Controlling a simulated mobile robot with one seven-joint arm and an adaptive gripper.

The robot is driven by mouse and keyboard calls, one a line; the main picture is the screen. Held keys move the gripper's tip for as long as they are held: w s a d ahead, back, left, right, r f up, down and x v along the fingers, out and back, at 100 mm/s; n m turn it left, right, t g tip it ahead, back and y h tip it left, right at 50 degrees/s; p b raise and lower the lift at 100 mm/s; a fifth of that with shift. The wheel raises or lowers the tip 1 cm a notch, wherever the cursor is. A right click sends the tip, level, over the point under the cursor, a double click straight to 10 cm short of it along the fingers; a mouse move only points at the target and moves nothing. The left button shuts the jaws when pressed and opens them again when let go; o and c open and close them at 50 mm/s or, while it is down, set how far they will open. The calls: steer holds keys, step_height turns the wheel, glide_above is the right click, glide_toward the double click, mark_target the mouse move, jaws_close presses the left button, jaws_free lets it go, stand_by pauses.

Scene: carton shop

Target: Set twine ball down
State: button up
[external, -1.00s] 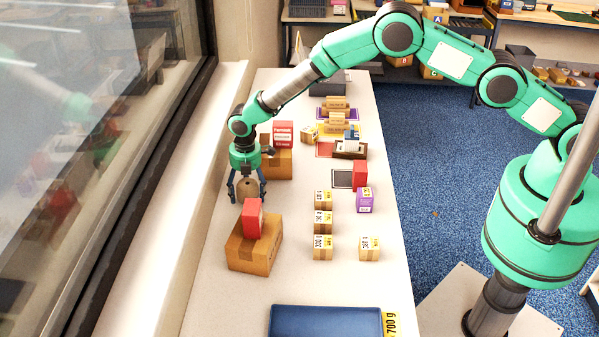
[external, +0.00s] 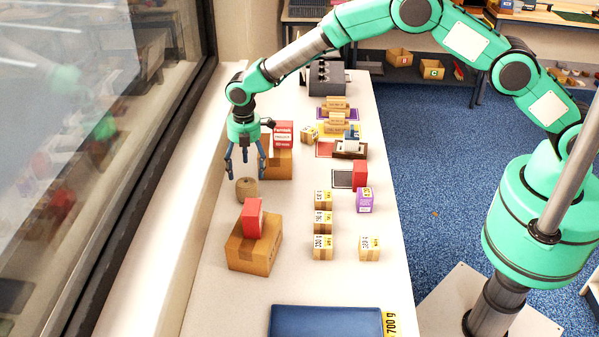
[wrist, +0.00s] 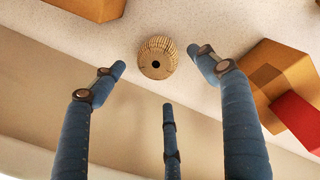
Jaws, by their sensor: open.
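The twine ball (external: 246,189) is a small tan, ribbed ball standing on the light tabletop (external: 290,285), near its left edge. It sits behind the front carton with a red box on it. In the wrist view the twine ball (wrist: 157,58) shows its dark centre hole and lies beyond the fingertips, apart from them. My gripper (external: 246,172) is open and empty above the twine ball. Its blue fingers are spread in the wrist view (wrist: 160,75).
A carton (external: 254,248) with a red box (external: 252,218) on top stands just in front of the ball. Another carton (external: 278,165) with a red box (external: 283,135) stands behind right. Several small labelled boxes (external: 323,222) stand to the right. A blue tray (external: 325,322) lies at the front.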

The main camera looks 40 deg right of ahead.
steer(key=shift+r, duration=0.9)
steer(key=shift+d+r, duration=0.1)
steer(key=shift+r, duration=0.05)
steer(key=s+d+r+m+t, duration=0.1)
steer(key=d+r+m, duration=0.2)
steer(key=d+r, duration=0.65)
steer(key=s+d+r+m, duration=0.1)
steer(key=d+r+m, duration=0.2)
steer(key=d+r, duration=0.65)
steer(key=s+d+r+m+t, duration=0.1)
steer(key=s+d+r+m, duration=0.1)
steer(key=s+d+r, duration=0.35)
steer(key=s+d+r+m, duration=0.25)
steer(key=d+r, duration=0.35)
steer(key=r, duration=0.5)
steer(key=s+d+r+m+t, duration=0.1)
steer(key=s+d+r+m, duration=0.3)
steer(key=s+d, duration=0.75)
steer(key=s+d+r+m+t, duration=0.1)
steer(key=s+d+r+m, duration=0.4)
steer(key=s, duration=1)
steer(key=s+d+f+m+t, duration=0.1)
steer(key=s+d+f+m, duration=0.2)
steer(key=s, duration=0.6)
steer(key=d+f, duration=0.2)
steer(key=d, duration=0.1)
steer(key=shift+s+d+f, duration=0.15)
steer(key=shift+s, duration=0.1)
